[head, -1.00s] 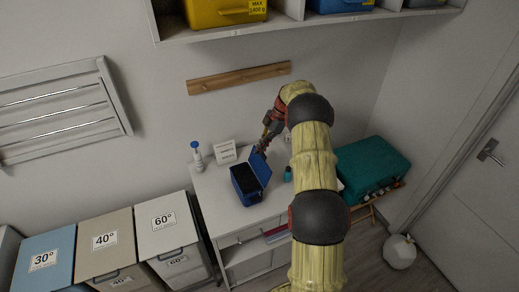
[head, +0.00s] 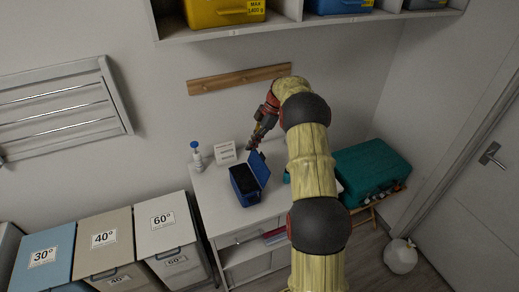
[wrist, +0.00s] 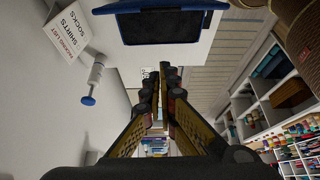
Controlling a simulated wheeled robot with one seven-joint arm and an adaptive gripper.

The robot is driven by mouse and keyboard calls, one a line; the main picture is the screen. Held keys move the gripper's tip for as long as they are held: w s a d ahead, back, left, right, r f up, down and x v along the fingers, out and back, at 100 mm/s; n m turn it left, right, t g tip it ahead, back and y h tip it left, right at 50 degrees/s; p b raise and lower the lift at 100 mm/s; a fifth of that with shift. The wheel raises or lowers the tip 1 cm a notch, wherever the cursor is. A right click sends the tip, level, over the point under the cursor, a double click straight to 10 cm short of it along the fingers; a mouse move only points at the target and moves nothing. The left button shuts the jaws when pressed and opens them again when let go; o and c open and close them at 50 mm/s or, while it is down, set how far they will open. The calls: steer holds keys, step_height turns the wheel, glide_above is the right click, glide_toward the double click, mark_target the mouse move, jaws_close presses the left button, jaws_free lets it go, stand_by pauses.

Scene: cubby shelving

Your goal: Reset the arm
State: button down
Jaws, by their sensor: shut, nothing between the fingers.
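My gripper (head: 252,143) is at the end of my yellow arm, above the back of the white cabinet top. In the wrist view my gripper (wrist: 159,75) points away with its fingers together and nothing between them. A blue open case (head: 245,184) with a dark inside stands on the cabinet, its lid raised on the right side. The gripper is just above and behind that lid, seemingly apart from it. The case also shows at the top of the wrist view (wrist: 160,27).
A pump bottle (head: 196,157) and a small sign (head: 225,153) stand on the white cabinet (head: 219,209). A teal case (head: 370,170) is to the right. Labelled bins (head: 105,240) stand left. A wooden rail (head: 238,78) and cubby shelf (head: 240,31) are on the wall.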

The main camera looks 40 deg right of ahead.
steer(key=d+f+v, duration=0.1)
steer(key=v, duration=0.7)
steer(key=shift+d+r, duration=0.35)
steer(key=shift+d, duration=0.15)
steer(key=shift+s, duration=0.15)
